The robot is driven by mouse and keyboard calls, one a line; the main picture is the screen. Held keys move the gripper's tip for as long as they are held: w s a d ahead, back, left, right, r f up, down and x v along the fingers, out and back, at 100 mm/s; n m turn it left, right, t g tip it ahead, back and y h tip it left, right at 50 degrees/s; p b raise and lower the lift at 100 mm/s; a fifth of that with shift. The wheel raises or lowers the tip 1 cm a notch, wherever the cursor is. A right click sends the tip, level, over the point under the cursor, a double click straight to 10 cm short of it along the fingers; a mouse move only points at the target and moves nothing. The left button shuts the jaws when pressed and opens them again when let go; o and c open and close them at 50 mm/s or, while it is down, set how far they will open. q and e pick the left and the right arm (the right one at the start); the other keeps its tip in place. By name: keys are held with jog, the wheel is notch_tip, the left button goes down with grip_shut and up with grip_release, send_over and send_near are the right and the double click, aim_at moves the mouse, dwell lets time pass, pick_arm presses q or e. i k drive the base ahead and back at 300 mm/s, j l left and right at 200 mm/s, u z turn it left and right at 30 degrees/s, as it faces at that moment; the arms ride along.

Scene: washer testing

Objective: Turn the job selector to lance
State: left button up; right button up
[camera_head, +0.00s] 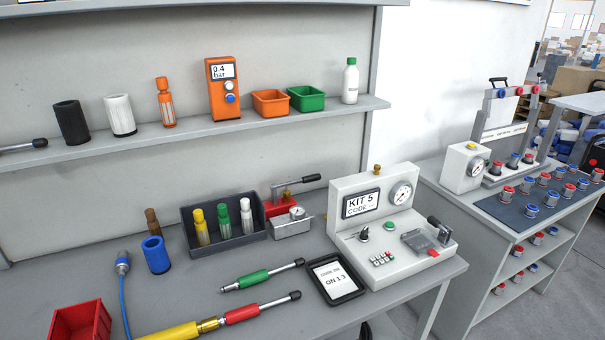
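The white test console (352,270) stands at the right end of the bench. A small dark knob (364,234), which looks like the job selector, sits on its sloped front below the display (361,203) reading "KIT 5 CODE". The marks around the knob are too small to read, so I cannot tell which position it points to. A round gauge (401,193) is on the console's upright face. Neither of my grippers is in view.
A black tablet (336,279) lies left of the console. A green-handled lance (254,278) and a yellow-and-red one (243,314) lie further left. A grey clamp block (419,241) with a black lever is on the console's right. A dark bin (228,237) holds bottles.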

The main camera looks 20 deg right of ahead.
aim_at(364, 236)
jog(key=z, duration=1.45)
